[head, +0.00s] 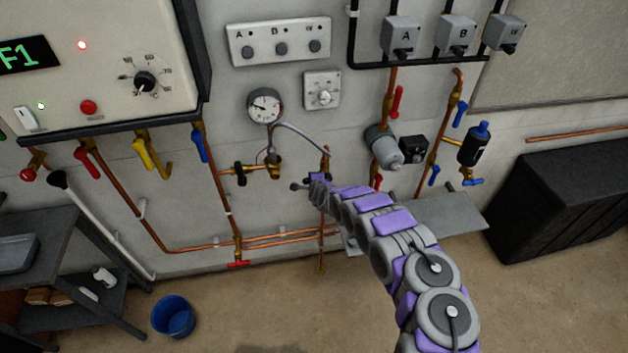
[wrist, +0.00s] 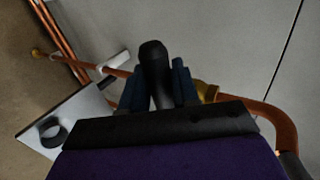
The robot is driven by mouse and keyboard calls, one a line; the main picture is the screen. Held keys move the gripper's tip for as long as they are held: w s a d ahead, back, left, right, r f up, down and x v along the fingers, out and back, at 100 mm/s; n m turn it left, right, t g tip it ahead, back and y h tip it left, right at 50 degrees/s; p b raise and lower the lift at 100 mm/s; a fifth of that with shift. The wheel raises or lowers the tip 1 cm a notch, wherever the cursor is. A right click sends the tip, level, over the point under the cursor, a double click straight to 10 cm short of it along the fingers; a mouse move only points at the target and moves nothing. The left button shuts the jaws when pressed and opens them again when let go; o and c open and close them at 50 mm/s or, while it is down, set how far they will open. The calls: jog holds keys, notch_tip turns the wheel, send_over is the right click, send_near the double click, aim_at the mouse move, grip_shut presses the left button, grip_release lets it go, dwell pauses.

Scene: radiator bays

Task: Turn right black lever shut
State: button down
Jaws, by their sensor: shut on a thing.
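In the wrist view the black lever (wrist: 153,62) stands between the two dark fingers of my gripper (wrist: 158,86), which are shut on it. A brass fitting (wrist: 207,91) on a bent copper pipe (wrist: 277,118) shows just behind the fingers. In the head view my gripper (head: 308,185) is at the wall, by the vertical copper pipe below the end of the grey hose. The gripper hides most of this valve there, so its exact angle cannot be told. Another black-handled valve (head: 240,173) sits to the left, below the gauge, apart from my gripper.
A round gauge (head: 265,105) and grey hose (head: 302,135) are above my gripper. A grey pump (head: 383,147) and red lever (head: 397,103) are to the right. A grey shelf (head: 445,213) lies behind my arm. A blue bucket (head: 173,316) stands on the floor at left.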

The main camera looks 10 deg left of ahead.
jog(key=shift+d, duration=0.1)
jog(key=c, duration=1.3)
grip_release()
jog(key=o, duration=0.3)
jog(key=shift+w+f, duration=0.15)
jog(key=shift+o, duration=0.2)
jog(key=shift+s+d+r, duration=0.15)
jog(key=shift+s+r, duration=0.3)
jog(key=shift+s, duration=0.1)
jog(key=p+v, duration=0.9)
jog(key=v, duration=0.7)
